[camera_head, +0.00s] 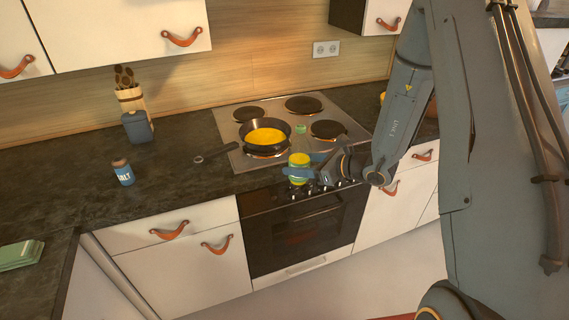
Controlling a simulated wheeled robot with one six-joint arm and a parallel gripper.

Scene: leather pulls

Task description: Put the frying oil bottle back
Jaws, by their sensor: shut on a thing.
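The frying oil bottle (299,167) is yellow with a green label and a pale green, see-through neck. My gripper (301,172) is shut on it from the right, with its blue-grey fingers around the bottle's lower middle. The bottle is roughly upright at the front edge of the stove, in front of the pan. I cannot tell whether its base touches anything. A black frying pan (284,126) with yellow contents (266,136) sits on the front left burner, its handle pointing left.
A blue salt shaker (123,174) and a blue container (137,127) beside a utensil holder (130,97) stand on the dark counter (60,185) at left. Green cloths or boxes (20,255) lie at lower left. The oven (303,231) is shut. Counter between salt and pan is clear.

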